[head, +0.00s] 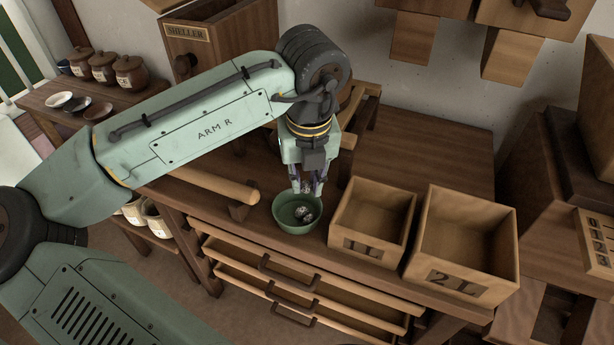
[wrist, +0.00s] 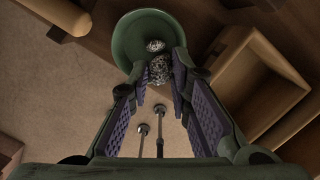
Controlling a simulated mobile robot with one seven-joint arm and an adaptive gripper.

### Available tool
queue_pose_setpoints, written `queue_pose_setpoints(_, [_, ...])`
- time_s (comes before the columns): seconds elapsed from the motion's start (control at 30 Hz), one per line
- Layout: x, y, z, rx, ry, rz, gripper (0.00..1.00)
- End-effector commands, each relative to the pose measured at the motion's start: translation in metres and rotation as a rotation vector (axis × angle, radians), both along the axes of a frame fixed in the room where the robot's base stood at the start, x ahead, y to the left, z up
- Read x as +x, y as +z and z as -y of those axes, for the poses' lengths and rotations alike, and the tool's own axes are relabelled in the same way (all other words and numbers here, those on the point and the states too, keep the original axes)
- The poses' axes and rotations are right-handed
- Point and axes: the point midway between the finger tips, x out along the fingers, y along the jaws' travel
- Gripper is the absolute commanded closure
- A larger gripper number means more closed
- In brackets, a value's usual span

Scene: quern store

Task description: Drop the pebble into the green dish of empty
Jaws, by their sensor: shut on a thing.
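The green dish (head: 282,221) stands on the wooden bench, left of the box marked 1L. Small speckled grey pebbles (head: 302,211) lie inside it. My gripper (head: 308,188) points down just above the dish's far side. In the wrist view its purple-padded fingers (wrist: 160,76) are shut on a speckled pebble (wrist: 159,70), held over the near part of the dish (wrist: 126,40). Another pebble (wrist: 155,46) shows beyond it in the dish. The held pebble is hard to make out between the fingers in the head view.
Open wooden boxes marked 1L (head: 362,248) and 2L (head: 455,284) stand close to the right of the dish. A wooden rail (head: 215,185) lies to its left. Drawers (head: 290,272) are under the bench. Lidded jars (head: 130,72) stand on a shelf at far left.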

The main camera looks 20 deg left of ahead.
Motion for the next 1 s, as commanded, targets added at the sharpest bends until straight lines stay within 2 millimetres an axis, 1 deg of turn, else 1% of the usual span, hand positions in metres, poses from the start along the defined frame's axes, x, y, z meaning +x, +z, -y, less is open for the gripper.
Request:
queue_pose_setpoints(0.03, [0.0,-0.009,-0.001,0.002,0.001,-0.001,0.95])
queue_pose_setpoints(0.2, [0.0,-0.03,-0.001,0.003,0.004,-0.001,0.95])
queue_pose_setpoints(0.4, [0.0,-0.049,-0.001,0.004,0.003,-0.001,0.95])
queue_pose_setpoints(0.6, [0.0,-0.057,-0.001,0.001,0.002,-0.001,0.95])
queue_pose_setpoints(0.9, [0.0,-0.056,-0.001,0.001,0.002,0.0,0.95])
queue_pose_setpoints(0.93, [0.0,-0.056,0.0,0.001,0.002,0.0,0.81])
queue_pose_setpoints(1.0, [0.0,-0.056,0.0,0.001,0.002,0.0,0.76])
